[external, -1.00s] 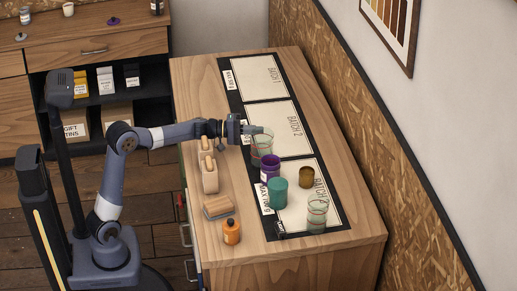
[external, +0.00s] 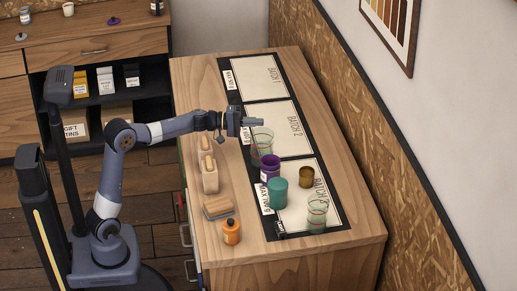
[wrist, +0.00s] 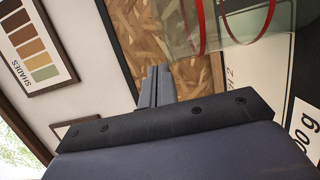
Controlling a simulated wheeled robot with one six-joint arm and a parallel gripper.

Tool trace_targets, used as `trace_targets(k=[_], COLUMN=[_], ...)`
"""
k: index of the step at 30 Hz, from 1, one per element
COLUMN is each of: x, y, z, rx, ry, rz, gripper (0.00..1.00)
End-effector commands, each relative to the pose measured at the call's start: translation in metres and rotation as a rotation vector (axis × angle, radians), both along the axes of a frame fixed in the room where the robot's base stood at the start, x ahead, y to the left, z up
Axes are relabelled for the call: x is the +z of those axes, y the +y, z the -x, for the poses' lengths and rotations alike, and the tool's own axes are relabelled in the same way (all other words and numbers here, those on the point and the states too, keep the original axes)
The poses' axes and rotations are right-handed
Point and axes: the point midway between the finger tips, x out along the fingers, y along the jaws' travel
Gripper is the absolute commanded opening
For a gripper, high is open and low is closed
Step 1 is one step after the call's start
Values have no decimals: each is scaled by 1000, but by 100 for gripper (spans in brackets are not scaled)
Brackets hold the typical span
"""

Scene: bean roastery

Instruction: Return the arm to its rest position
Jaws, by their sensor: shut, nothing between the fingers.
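My gripper (external: 254,122) is shut and empty. In the external view it is held out over the wooden counter (external: 198,92), just above and behind a clear glass beaker (external: 262,146) near the Batch 2 square (external: 272,122). I cannot tell the exact gap between them. In the wrist view my shut fingers (wrist: 156,85) point toward the wall, and a clear glass with red bands (wrist: 230,22) shows close by at the top right. My arm reaches across from the left, bent at the elbow.
A purple jar (external: 270,169), a teal jar (external: 278,192), a brown cup (external: 306,177) and another beaker (external: 317,212) stand around Batch 3. A wooden holder (external: 209,178), a brush-like block (external: 218,207) and an orange bottle (external: 231,231) line the near edge. The Batch 1 square (external: 258,78) is clear.

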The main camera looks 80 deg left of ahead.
Motion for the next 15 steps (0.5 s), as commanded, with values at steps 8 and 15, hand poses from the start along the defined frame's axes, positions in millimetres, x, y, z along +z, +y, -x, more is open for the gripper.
trace_targets(k=[8,15], x=[-61,-75], y=[0,15], z=[0,-1], rx=[1,4], ry=[4,2], rz=[3,0], gripper=[0,0])
